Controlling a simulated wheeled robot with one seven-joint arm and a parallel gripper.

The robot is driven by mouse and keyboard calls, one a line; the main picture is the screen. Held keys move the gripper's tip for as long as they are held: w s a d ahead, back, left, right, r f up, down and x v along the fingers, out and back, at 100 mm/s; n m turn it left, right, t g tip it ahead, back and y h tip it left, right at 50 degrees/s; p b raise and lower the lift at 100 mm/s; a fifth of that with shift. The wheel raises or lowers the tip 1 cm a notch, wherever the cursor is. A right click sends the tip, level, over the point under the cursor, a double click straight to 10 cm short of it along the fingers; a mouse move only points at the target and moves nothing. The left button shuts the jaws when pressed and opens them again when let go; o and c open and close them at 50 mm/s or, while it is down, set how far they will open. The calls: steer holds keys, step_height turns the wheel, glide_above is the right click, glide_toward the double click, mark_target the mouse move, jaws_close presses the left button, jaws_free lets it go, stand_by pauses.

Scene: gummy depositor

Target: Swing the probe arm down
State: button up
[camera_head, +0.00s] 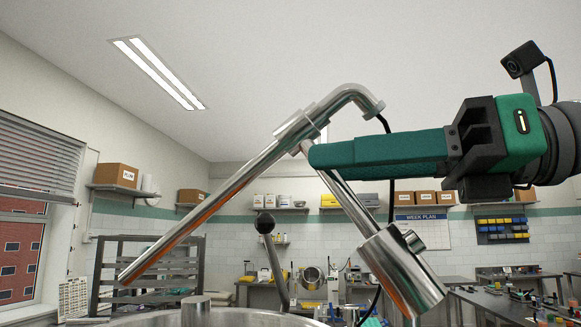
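The probe arm (215,210) is a shiny metal tube. It slants from a low free end at the left up to a collar near the middle, then bends over to a short end at the upper right, where a black cable hangs. A leaning metal post (352,205) runs from below the collar down to a thick cylinder with a side knob (402,272). My gripper (318,155) comes in from the right with teal fingers. Its tips overlap the tube just below the collar in the picture; I cannot tell whether they touch. The fingers are seen side-on, so their opening is hidden.
A round metal vessel rim (240,317) lies at the bottom, with a metal stub (195,310) at its left. A dark lever with a ball knob (265,223) rises behind. A slatted rack (150,268) stands at left. Workbenches are further back. The space above the tube is clear.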

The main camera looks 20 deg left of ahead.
steer(key=a, duration=0.6)
steer(key=shift+s+a, duration=0.3)
jaws_close()
steer(key=shift+s, duration=0.1)
stand_by(1.0)
